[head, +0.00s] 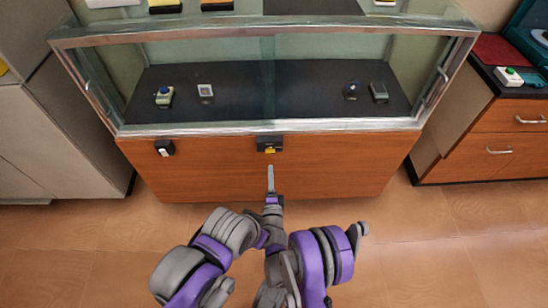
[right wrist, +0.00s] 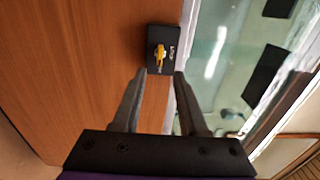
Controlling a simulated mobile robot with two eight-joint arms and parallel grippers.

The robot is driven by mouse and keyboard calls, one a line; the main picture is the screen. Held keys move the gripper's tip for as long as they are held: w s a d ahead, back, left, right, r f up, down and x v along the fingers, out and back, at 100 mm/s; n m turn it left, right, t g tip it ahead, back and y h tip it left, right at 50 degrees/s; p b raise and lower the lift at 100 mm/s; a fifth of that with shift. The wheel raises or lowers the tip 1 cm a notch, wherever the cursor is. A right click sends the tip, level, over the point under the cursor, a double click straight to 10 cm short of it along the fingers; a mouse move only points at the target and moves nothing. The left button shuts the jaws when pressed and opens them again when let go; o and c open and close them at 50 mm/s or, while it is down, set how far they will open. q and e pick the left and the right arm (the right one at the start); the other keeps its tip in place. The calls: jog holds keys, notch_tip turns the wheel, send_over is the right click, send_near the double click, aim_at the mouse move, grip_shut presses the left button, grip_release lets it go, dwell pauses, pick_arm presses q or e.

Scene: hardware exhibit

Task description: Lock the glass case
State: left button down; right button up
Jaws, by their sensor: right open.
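The glass case (head: 120,80) stands ahead, with a glass upper part in a metal frame and a wooden base. A black lock box (head: 269,144) with a yellow knob or key sits on the base's front, just under the glass. The box also shows in the right wrist view (right wrist: 172,38), with its yellow part (right wrist: 159,55) just beyond my fingertips. My right gripper (head: 270,170) is open and empty in front of the base, below the lock in the head view. Its fingertips (right wrist: 160,73) point at the lock, with nothing between them. My left gripper is not in view.
A second small black-and-white device (head: 165,147) is on the base's front at left. Several small items lie on the dark shelf (head: 270,85) behind the glass. A grey cabinet (head: 60,130) stands at left, a wooden drawer unit (head: 490,155) at right. The floor in front is clear.

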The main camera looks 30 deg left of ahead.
aim_at(270, 151)
jog(key=x, duration=0.8)
jog(key=shift+w+a, duration=0.25)
jog(key=shift+w, duration=0.05)
grip_shut()
